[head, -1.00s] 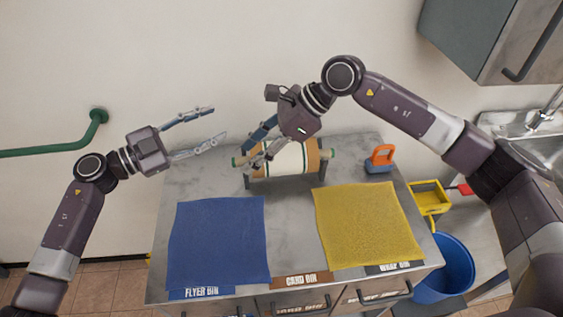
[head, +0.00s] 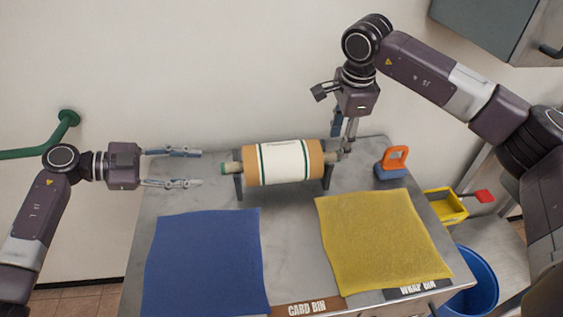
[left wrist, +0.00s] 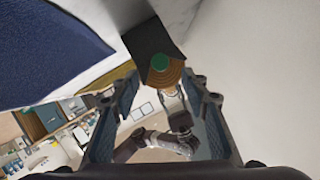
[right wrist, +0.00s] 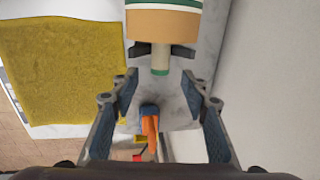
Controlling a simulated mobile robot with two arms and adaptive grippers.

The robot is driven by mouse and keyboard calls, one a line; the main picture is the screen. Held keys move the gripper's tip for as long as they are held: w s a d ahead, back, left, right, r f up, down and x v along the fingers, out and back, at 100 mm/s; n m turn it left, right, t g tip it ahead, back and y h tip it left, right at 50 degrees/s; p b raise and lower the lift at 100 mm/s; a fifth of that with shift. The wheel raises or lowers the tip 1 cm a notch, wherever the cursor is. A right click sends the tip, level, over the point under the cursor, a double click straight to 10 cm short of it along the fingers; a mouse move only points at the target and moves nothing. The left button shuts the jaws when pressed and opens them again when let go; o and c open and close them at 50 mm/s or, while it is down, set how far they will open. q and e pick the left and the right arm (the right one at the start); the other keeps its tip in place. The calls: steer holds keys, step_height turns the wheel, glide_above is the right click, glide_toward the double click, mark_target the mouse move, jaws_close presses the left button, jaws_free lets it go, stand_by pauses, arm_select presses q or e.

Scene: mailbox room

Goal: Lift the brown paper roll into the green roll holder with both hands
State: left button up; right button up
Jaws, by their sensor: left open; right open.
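The brown paper roll (head: 251,166) has a white band with green stripes and lies level at the back of the table. Its core ends rest over two dark uprights of a stand (head: 239,188); I see no green on the stand. My left gripper (head: 200,168) is open and empty, left of the roll and pointing at its left end, apart from it. The green-tipped core end shows in the left wrist view (left wrist: 160,62). My right gripper (head: 345,148) is open, pointing down at the right core end, which shows just beyond its fingers in the right wrist view (right wrist: 160,71); contact is unclear.
A blue mat (head: 205,262) and a yellow mat (head: 383,240) cover the table's front. An orange-handled blue tool (head: 393,163) stands right of the roll. A wall cabinet (head: 485,28) hangs at upper right. A green rail (head: 40,150) is on the left wall.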

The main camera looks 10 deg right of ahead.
mark_target(336, 153)
arm_select(q)
steer(key=x, duration=0.7)
steer(key=shift+d, duration=0.1)
arm_select(e)
steer(key=f, duration=0.4)
steer(key=w+f, duration=0.1)
steer(key=f, duration=0.2)
arm_select(q)
steer(key=shift+w, duration=0.1)
jaws_close()
arm_select(e)
jaws_close()
steer(key=shift+w, duration=0.1)
